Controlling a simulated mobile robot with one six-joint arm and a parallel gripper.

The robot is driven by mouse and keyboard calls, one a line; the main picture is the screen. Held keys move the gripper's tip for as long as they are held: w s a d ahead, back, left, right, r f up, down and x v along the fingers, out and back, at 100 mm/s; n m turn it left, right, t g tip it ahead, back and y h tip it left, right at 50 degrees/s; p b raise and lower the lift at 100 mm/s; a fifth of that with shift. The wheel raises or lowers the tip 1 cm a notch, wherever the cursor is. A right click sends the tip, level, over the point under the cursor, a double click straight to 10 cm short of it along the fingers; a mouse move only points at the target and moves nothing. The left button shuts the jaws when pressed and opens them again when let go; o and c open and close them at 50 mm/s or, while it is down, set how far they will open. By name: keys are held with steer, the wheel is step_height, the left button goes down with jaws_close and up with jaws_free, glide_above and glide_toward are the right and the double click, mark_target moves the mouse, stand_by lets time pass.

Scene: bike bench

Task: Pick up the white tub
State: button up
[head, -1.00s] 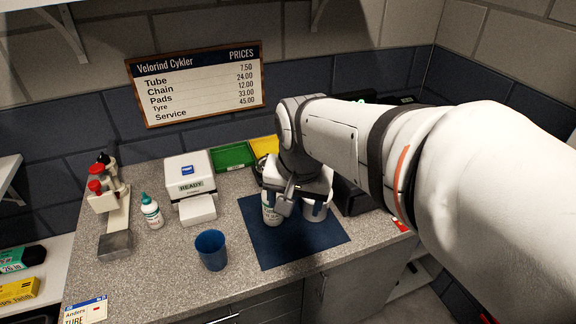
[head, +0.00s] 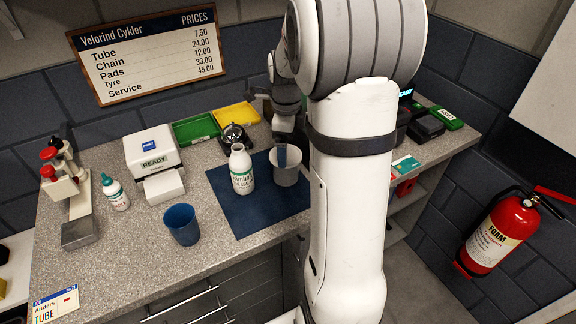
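The white tub (head: 290,177) stands upright on the blue mat (head: 238,212), its open rim facing up.
A white bottle (head: 241,172) stands on the mat just left of the tub. A blue cup (head: 182,224) is left of the mat. A silver bell (head: 235,136), green tray (head: 195,129) and yellow tray (head: 237,115) are behind. A fire extinguisher (head: 494,238) hangs at right.

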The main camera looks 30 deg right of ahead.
steer(key=shift+w+a+f+p, duration=0.15)
steer(key=shift+f+p, duration=0.25)
steer(key=shift+f, duration=1.95)
steer(key=c, duration=0.9)
